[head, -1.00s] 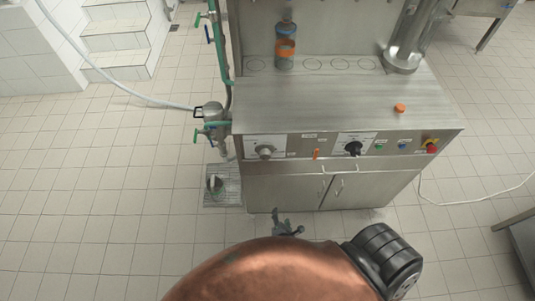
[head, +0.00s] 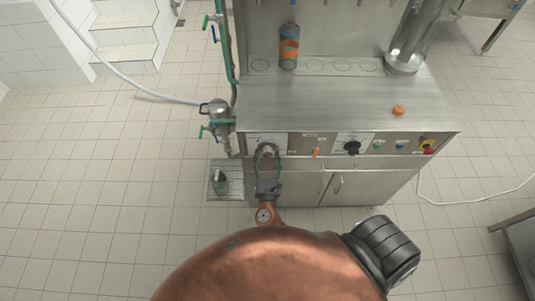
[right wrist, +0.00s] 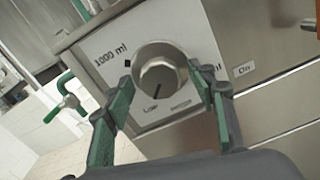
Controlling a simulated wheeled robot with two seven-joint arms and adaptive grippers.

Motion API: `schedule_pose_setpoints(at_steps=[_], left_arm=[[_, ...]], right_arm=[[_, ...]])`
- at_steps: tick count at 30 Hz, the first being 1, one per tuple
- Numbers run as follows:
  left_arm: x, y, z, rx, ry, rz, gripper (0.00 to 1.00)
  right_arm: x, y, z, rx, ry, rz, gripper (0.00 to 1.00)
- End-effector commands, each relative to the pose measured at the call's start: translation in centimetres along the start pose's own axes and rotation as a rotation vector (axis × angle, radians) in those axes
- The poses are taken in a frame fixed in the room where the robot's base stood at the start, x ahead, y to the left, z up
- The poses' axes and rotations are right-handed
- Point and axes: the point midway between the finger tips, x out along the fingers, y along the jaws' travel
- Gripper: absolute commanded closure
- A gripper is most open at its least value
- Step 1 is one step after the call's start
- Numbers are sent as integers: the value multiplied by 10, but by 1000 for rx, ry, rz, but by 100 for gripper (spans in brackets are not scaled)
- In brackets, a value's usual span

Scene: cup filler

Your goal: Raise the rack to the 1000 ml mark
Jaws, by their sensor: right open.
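A round metal knob (right wrist: 162,82) sits on a white label plate at the left of the filler's front panel. The plate's "1000 ml" mark (right wrist: 110,54) is at its upper left in the right wrist view; a second "ml" label is partly hidden by a finger. The knob's dark line points down, towards small lettering at the bottom of the plate. My right gripper (head: 267,158) is open, its green fingers on either side of the knob; I cannot tell whether they touch it. I cannot clearly make out the rack. My left gripper is out of view.
A bottle with an orange band (head: 289,47) stands on the steel counter (head: 320,100) by several marked circles. A black selector (head: 352,148), an orange switch (head: 316,153) and a red button (head: 428,148) are right of the knob. Green-handled valves (head: 218,120) stand at the left.

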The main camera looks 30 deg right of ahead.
Motion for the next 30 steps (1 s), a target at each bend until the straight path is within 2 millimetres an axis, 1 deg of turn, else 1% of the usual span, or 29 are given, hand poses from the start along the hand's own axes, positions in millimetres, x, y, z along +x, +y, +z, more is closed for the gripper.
schedule_pose_setpoints(at_steps=[4,12,30], left_arm=[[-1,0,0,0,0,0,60],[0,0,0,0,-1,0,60],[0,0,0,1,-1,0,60]], right_arm=[[9,0,0,0,1,-1,49],[10,0,0,1,1,0,49],[10,0,0,1,2,0,90]])
